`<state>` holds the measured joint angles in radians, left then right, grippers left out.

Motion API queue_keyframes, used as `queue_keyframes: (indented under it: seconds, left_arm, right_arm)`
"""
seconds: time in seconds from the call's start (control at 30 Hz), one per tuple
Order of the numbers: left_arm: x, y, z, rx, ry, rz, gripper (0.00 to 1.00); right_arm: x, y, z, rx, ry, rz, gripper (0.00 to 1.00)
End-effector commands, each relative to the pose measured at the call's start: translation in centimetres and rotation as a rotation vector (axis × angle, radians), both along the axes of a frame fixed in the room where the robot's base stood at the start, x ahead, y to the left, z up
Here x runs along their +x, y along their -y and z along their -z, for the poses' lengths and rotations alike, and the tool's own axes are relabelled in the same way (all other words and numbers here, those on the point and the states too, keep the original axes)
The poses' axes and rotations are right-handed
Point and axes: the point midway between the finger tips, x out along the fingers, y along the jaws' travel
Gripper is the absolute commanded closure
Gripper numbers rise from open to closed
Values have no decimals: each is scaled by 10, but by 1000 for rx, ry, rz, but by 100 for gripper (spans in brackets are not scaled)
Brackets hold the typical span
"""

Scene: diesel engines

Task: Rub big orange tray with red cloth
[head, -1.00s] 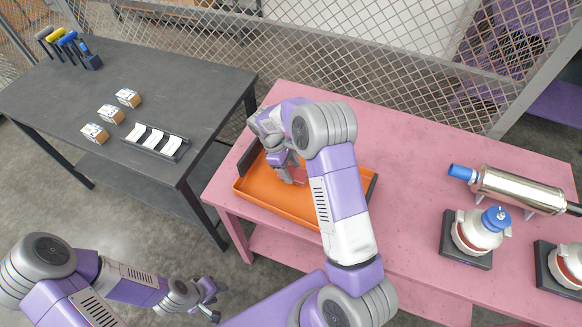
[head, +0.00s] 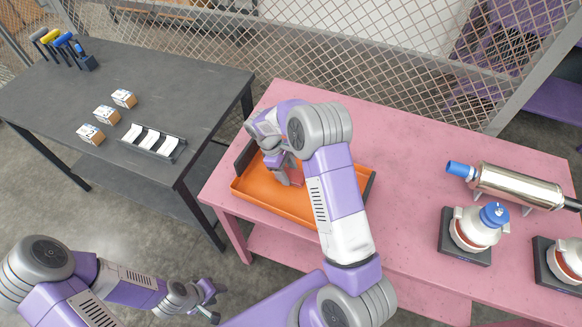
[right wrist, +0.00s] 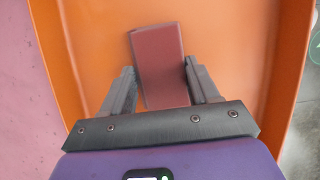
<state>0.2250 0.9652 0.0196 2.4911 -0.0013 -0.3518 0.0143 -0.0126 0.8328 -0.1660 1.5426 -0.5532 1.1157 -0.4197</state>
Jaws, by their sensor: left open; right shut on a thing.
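The big orange tray (head: 268,198) lies on the pink table, partly hidden by my right arm in the head view. Its floor and rim (right wrist: 52,50) also show in the right wrist view. The red cloth (right wrist: 160,65) looks like a flat reddish block and sits between the fingers of my right gripper (right wrist: 160,90), which is shut on it, over the tray floor. In the head view only a bit of the cloth (head: 296,177) shows beside the right gripper (head: 284,176). My left gripper (head: 212,298) is open and empty, low over the floor left of the pink table.
The pink table (head: 400,150) holds a metal cylinder with a blue cap (head: 510,186) and white-and-red parts on dark bases (head: 475,230) at right. A dark table (head: 50,100) at left holds small boxes (head: 105,115), a rack (head: 152,142) and tools (head: 65,45). A mesh fence stands behind.

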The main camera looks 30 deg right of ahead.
Motion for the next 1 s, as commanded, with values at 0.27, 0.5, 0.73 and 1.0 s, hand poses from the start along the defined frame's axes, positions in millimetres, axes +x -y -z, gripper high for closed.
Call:
queue_keyframes:
  seconds: [0.27, 0.5, 0.73, 1.0]
  left_arm:
    - [1, 0, -24, 0, 2, -1, 57]
    - [1, 0, -40, 0, 2, -1, 57]
    - [1, 0, -53, 0, 1, 0, 57]
    - [1, 0, -53, 0, 1, 0, 57]
  right_arm:
    - [-1, 3, -40, -1, 2, 6, 64]
    - [-2, 4, -61, -2, 1, 8, 64]
    - [-2, 5, -78, -2, 2, 10, 64]
    - [-2, 6, -79, -2, 1, 10, 64]
